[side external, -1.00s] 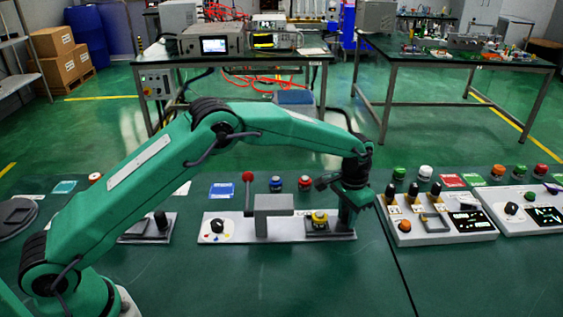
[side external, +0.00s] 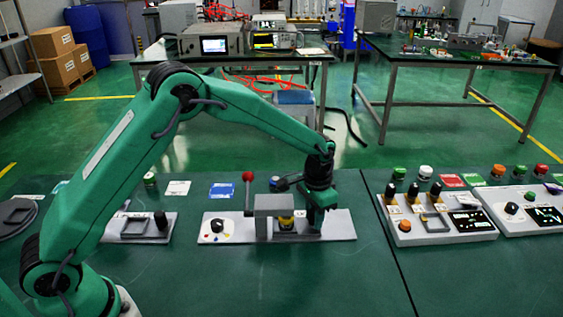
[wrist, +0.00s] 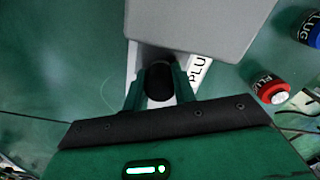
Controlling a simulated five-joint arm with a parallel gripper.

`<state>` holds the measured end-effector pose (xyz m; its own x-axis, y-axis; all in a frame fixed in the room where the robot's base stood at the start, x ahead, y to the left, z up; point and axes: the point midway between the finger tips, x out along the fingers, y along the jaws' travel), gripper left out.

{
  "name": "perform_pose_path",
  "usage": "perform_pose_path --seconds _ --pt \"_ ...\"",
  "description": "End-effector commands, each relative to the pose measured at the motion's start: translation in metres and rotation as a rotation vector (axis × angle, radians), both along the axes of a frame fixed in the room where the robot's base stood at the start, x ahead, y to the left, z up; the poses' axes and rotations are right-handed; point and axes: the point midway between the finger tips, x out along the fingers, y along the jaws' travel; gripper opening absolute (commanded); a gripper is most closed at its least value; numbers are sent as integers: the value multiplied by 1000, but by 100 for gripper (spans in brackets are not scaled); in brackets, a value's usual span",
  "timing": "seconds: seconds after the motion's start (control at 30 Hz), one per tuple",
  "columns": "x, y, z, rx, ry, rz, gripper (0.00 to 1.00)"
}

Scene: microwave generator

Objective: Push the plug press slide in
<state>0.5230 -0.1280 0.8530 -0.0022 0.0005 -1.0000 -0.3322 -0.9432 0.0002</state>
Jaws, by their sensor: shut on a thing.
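The plug press is a white base plate (side external: 338,226) with a grey press block (side external: 274,204) and a red-knobbed lever (side external: 248,178). The slide (side external: 300,236) is at the block's right side, and a yellow plug (side external: 285,222) on it is partly under the block. My gripper (side external: 308,226) is low over the plate, just right of the block. In the wrist view my gripper (wrist: 160,84) is shut on a dark rounded knob (wrist: 159,80) right beside the grey block (wrist: 205,22). The block and my gripper hide part of the slide.
A red plug (wrist: 271,90) and a blue plug (wrist: 312,28) stand behind the press. A black dial (side external: 217,226) is on the plate's left. A switch panel (side external: 437,218) stands to the right, with clear table in front.

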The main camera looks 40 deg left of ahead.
Motion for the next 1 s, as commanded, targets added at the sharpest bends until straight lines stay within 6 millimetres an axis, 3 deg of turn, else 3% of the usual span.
perform_pose_path --seconds 0.43,0.47,0.57,1.0 --pt "-7 10 2 1 2 7 0" --pt "-7 10 2 1 2 7 29" --pt "-7 9 2 0 1 6 48" --pt "-6 7 5 -1 -2 2 48"
